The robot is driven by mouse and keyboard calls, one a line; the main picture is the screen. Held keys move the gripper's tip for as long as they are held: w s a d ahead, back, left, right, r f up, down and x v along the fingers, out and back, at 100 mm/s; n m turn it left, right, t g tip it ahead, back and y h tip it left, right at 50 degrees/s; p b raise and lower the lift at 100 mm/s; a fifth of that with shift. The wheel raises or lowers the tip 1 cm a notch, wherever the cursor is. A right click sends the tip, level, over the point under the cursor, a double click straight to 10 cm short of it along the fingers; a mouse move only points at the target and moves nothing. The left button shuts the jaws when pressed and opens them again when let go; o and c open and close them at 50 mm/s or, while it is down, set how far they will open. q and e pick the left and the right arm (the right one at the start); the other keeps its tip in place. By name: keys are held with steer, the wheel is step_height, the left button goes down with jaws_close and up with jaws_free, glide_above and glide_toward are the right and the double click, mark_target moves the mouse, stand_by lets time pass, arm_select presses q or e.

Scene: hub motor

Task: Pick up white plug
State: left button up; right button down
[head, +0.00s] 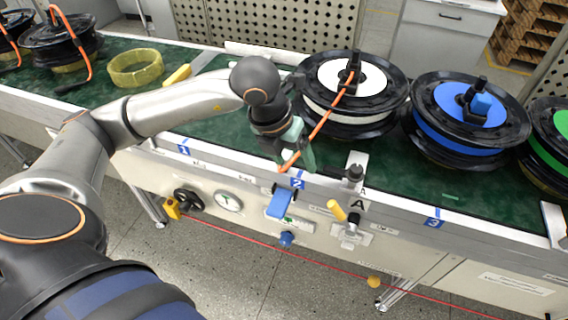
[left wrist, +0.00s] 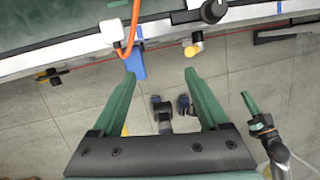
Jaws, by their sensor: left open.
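The white plug (left wrist: 111,32) shows in the left wrist view at the table's edge, on the end of an orange cable (left wrist: 132,30). In the head view this cable (head: 321,127) runs from the white-topped reel (head: 327,71) down to my left gripper, which hides the plug or most of it. My left gripper (head: 297,158) is over the front edge near label 2. In the left wrist view its green fingers (left wrist: 160,75) are apart with nothing between them, and the plug lies beyond the left fingertip. My right gripper (left wrist: 252,108) shows side-on there; its opening is unclear.
A black knob device (head: 354,172) stands on the edge right of the gripper. A blue-topped reel (head: 468,105) and a green one stand farther right. A yellow ring (head: 135,68) lies at the left. The green mat (head: 205,133) is clear left of the gripper.

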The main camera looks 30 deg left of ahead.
mark_target(283, 154)
arm_select(q)
steer(key=w+a+r+n+t+y, duration=0.1)
steer(key=a+r+y, duration=0.1)
steer(key=a, duration=0.3)
steer(key=shift+y, duration=0.3)
steer(key=shift+w+a+r+x, duration=0.1)
steer(key=shift+w+x, duration=0.1)
steer(key=shift+x, duration=1.9)
steer(key=shift+w+a+r+x, duration=0.1)
steer(key=shift+w+x, duration=0.15)
steer(key=shift+x, duration=1.85)
steer(key=shift+w+r+x, duration=0.1)
steer(key=shift+w+x, duration=0.1)
steer(key=shift+x, duration=1.9)
steer(key=shift+c, duration=0.4)
jaws_close()
